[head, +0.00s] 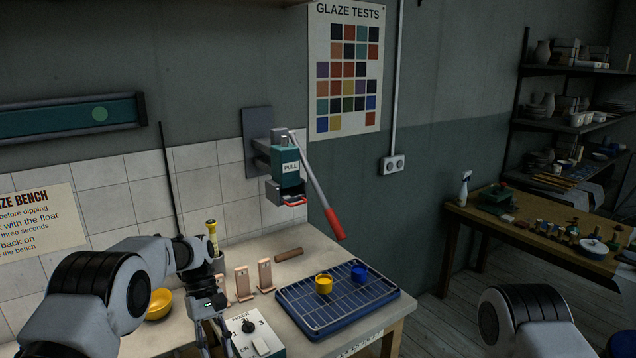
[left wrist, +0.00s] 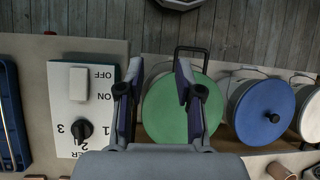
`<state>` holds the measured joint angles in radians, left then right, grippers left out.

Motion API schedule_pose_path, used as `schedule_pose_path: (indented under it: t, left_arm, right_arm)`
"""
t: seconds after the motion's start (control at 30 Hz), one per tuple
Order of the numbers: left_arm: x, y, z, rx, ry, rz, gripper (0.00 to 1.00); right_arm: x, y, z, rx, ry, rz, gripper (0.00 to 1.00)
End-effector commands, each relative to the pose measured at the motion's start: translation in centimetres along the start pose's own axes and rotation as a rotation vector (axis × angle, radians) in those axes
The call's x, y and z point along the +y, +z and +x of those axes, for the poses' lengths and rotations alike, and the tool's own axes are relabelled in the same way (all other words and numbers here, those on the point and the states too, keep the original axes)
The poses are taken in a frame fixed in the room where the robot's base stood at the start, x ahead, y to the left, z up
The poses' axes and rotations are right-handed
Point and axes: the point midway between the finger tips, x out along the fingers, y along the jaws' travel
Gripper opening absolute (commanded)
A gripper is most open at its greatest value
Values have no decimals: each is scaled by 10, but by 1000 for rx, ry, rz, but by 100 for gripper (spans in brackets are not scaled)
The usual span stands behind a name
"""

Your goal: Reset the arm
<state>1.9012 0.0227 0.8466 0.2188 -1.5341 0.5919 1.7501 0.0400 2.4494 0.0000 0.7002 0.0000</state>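My left arm comes in from the left in the head view, and its gripper (head: 208,325) points down at the near side of the bench, left of the mixer box. In the left wrist view the left gripper (left wrist: 155,72) is open, with its two fingers apart and nothing held between them. A round green lid (left wrist: 170,110) lies beyond and below the fingers. Part of my right arm shows at the lower right of the head view, but its gripper is out of the picture.
The mixer box (head: 252,338) with switch and dial stands close beside the left gripper. A blue rack tray (head: 318,318) holds yellow and blue pieces. A wall press with a red-tipped lever (head: 335,222) hangs above. A blue-lidded pot (left wrist: 264,110) stands right of the green lid.

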Motion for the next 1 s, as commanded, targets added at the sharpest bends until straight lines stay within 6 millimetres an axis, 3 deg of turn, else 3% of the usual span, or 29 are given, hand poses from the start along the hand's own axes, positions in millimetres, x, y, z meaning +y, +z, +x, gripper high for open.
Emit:
schedule_pose_path:
  t: [0.27,0.37,0.47,0.6,0.7,0.8,0.87,0.93,1.0]
  left_arm:
    - [-40,3,104,-108,-105,-50,35]
    - [-62,6,157,-125,-139,-53,35]
    - [-97,18,224,-123,-175,-35,35]
    - [-169,57,322,-69,-212,62,35]
    - [-217,93,364,14,-209,184,35]
    - [-247,124,379,127,-179,326,35]
    - [-253,133,377,211,-150,410,35]
    - [-251,133,371,317,-115,494,35]
    - [-240,120,363,424,-82,557,35]
  right_arm:
    - [0,0,6,-1,0,0,50]
    - [0,0,9,-1,0,0,50]
    - [0,0,13,-1,0,0,50]
    - [0,0,18,-1,0,0,50]
    - [0,0,19,-1,0,0,50]
    - [0,0,19,-1,0,0,50]
    - [0,0,19,-1,0,0,50]
    - [0,0,19,-1,0,0,50]
    - [0,0,19,-1,0,0,50]
